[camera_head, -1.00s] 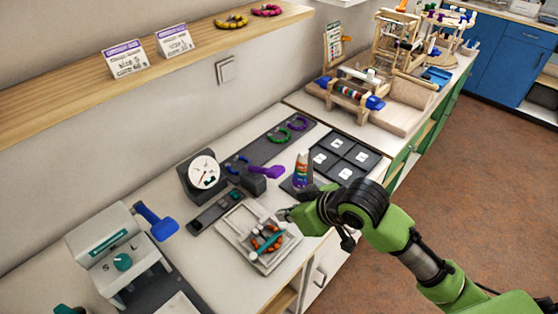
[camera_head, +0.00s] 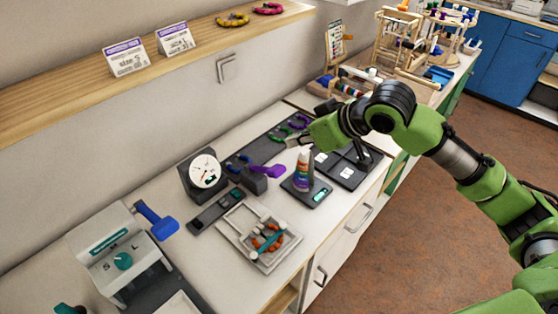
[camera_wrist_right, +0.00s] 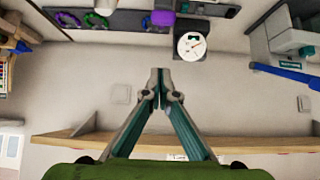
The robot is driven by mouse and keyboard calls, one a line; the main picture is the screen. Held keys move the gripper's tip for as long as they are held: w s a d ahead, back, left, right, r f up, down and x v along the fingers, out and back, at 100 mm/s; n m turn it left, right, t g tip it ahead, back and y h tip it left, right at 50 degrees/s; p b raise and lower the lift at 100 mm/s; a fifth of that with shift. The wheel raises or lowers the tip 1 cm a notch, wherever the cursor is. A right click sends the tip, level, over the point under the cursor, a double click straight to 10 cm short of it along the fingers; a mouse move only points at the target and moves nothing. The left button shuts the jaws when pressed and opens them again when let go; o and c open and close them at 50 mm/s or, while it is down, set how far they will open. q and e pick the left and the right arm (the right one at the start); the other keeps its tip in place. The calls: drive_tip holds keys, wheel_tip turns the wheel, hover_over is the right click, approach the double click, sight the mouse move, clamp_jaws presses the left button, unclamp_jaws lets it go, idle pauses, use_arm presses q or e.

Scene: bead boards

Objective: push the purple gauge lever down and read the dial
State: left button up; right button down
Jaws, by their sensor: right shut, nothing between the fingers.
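The gauge's white dial (camera_head: 205,172) sits in a dark housing on the counter, and it also shows in the right wrist view (camera_wrist_right: 192,46). Its markings are too small to read. The purple lever (camera_head: 269,171) sticks out to the right of a dark block beside the gauge. In the right wrist view the purple lever (camera_wrist_right: 163,18) is near the top edge. My right gripper (camera_head: 291,143) is above and behind the lever, apart from it. Its fingertips (camera_wrist_right: 159,72) are together with nothing between them. My left gripper is not in view.
A tray (camera_head: 236,231) with beads lies in front. A machine with a blue handle (camera_head: 156,220) stands at left. A dark strip (camera_head: 268,148) holds bead rings. A shelf (camera_head: 180,42) runs along the wall.

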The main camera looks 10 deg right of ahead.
drive_tip(key=p, duration=0.2)
hover_over(279, 167)
drive_tip(key=w+a, duration=0.1)
drive_tip(key=w, duration=0.1)
drive_tip(key=f, duration=0.6)
drive_tip(key=shift+s+a+f, duration=0.15)
drive_tip(key=shift+s+f, duration=0.1)
drive_tip(key=shift+f, duration=0.15)
drive_tip(key=f, duration=0.1)
drive_tip(key=s+d+f+p, duration=0.1)
drive_tip(key=f, duration=0.1)
drive_tip(key=shift+s+d+f+p, duration=0.15)
drive_tip(key=shift+s+p, duration=0.15)
drive_tip(key=shift+s, duration=0.05)
drive_tip(key=shift+f, duration=0.15)
